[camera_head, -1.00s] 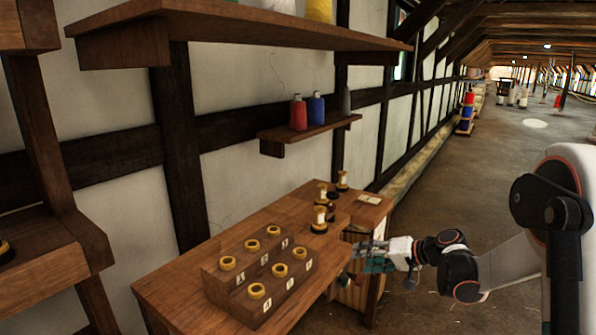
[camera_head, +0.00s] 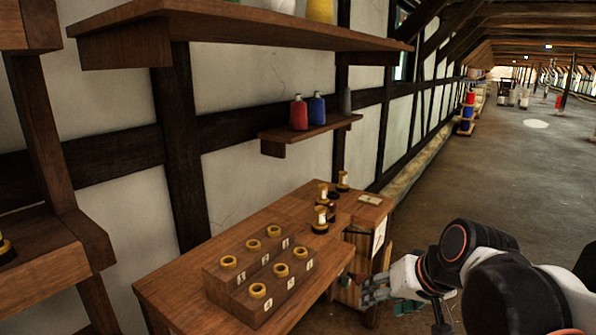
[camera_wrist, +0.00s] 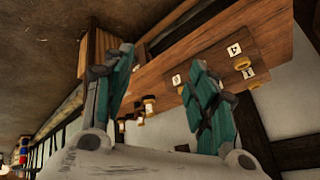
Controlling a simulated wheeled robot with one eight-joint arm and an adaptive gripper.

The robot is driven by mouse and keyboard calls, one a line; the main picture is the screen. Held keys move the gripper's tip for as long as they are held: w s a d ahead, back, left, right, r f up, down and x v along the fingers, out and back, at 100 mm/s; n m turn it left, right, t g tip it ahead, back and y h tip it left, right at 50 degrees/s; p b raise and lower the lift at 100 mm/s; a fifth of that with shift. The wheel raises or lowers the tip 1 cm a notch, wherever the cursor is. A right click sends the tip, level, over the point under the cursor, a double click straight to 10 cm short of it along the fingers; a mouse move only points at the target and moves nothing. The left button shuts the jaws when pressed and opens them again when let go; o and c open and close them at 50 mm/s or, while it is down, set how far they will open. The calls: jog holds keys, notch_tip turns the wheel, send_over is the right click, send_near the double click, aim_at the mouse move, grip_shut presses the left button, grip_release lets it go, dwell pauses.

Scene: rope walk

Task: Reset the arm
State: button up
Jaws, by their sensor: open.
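My gripper (camera_head: 372,289) is at the right front edge of the wooden workbench (camera_head: 190,274), off its side. In the wrist view its two teal fingers (camera_wrist: 160,95) are spread apart with nothing between them. The wrist view also shows the workbench (camera_wrist: 205,50), seen tilted past the fingers. My arm bends from the lower right of the head view toward the bench.
A stepped wooden block (camera_head: 230,295) with several yellow-rimmed holes and labels stands on the bench. A small shelf (camera_head: 315,133) holds a red bottle (camera_head: 298,113) and a blue bottle (camera_head: 317,108).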

jog(key=s+d+f+n+h, duration=0.1)
jog(key=s+d+f+h, duration=0.1)
jog(key=s, duration=1)
jog(key=shift+d+t+h, duration=0.15)
jog(key=shift+t+h, duration=0.25)
